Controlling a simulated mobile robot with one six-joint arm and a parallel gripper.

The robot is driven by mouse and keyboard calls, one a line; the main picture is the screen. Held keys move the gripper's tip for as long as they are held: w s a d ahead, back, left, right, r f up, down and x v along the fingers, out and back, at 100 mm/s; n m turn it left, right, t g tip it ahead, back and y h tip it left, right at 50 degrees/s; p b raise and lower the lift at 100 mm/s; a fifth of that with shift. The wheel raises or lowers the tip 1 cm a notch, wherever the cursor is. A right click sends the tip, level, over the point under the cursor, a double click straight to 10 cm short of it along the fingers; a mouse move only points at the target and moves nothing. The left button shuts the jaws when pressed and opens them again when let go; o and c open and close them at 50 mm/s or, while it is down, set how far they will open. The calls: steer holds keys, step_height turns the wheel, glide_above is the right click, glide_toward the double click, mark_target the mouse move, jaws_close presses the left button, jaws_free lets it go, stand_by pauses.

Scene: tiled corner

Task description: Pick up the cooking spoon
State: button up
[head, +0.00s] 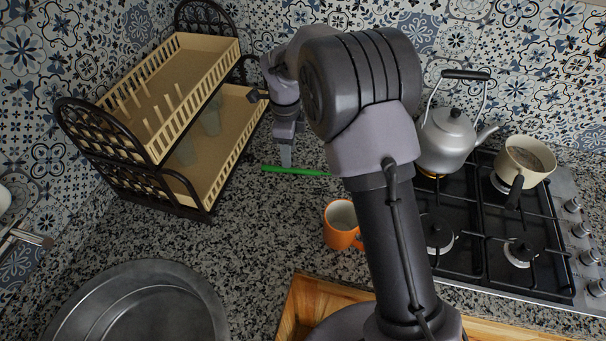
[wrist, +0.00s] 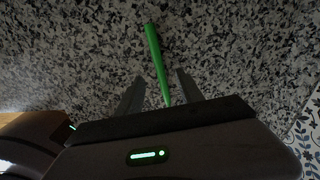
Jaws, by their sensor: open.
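A thin green handle, likely the cooking spoon (head: 293,171), lies on the speckled granite counter between the dish rack and the stove. Its right end is hidden behind my arm in the head view. In the wrist view the green handle (wrist: 157,58) runs from the upper middle down to between my fingers. My gripper (head: 286,160) points down at the handle's left part. In the wrist view my gripper (wrist: 157,88) is open, with one finger on each side of the green handle. I cannot tell whether the fingers touch it.
A two-tier dish rack (head: 215,150) stands at left. An orange mug (head: 341,228) stands near my arm. A kettle (head: 446,140) and a saucepan (head: 526,165) sit on the gas stove (head: 470,262). A round metal sink (head: 140,305) is at lower left.

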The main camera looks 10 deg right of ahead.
mark_target(295, 170)
step_height(295, 170, down, 6)
steer(key=shift+a+f+b, duration=0.1)
steer(key=shift+b, duration=1.1)
jaws_close()
